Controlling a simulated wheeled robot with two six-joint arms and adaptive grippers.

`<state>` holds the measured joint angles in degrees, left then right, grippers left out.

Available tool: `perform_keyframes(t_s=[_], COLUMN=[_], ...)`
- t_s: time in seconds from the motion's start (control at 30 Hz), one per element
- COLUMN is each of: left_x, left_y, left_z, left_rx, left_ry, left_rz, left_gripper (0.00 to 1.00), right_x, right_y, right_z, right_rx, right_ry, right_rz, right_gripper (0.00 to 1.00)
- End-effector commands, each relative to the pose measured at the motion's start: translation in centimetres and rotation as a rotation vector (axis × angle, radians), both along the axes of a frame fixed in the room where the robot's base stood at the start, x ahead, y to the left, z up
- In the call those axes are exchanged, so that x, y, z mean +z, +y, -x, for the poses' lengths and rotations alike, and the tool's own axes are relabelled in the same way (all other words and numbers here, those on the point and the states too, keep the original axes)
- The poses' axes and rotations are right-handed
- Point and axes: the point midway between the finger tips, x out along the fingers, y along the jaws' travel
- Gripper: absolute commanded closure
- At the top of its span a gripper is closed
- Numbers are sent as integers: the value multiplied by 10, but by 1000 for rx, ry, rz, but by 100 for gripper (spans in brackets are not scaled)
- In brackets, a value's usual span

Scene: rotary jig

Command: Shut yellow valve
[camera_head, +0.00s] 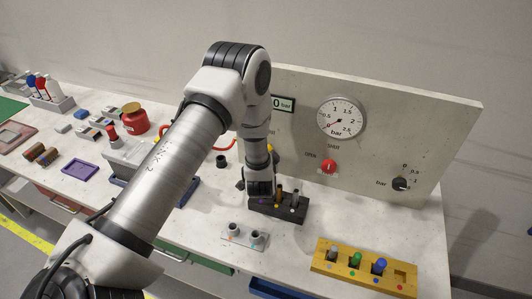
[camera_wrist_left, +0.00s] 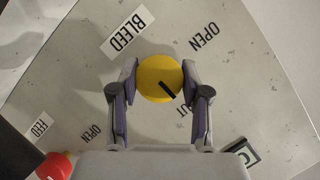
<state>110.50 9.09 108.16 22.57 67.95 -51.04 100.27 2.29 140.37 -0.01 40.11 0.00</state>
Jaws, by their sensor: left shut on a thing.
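The yellow valve (camera_wrist_left: 157,72) is a round knob with a black pointer line on the pale panel (camera_wrist_left: 240,100). In the left wrist view the line points to the lower right, toward a partly hidden label ending in "UT". An "OPEN" label is at the upper right and "BLEED" at the upper left. My left gripper (camera_wrist_left: 158,82) is shut on the knob, one finger on each side. In the head view my left arm hides most of the valve; only a yellow sliver (camera_head: 270,149) shows. My right gripper is not in view.
A red knob (camera_head: 329,167) and a pressure gauge (camera_head: 342,118) are on the panel, with a black selector (camera_head: 400,184) at right. Below stand a black block (camera_head: 290,212) with pegs, a grey socket plate (camera_head: 233,239) and a yellow peg tray (camera_head: 322,262).

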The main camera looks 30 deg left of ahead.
Motion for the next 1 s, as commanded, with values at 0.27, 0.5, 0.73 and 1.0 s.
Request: perform_keyframes(t_s=[0.27,0.5,0.73,1.0], left_x=[-1,-1,-1,0], left_y=[0,0,0,-1], left_z=[0,0,0,1], left_rx=[-1,0,0,0], left_ry=[13,13,12,11], left_rz=[-45,-48,-47,-47], left_gripper=[88,88,28,28], right_x=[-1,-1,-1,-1], right_y=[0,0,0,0], right_z=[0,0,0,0], right_rx=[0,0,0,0], right_ry=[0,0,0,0], right_rz=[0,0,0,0], right_gripper=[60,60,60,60])
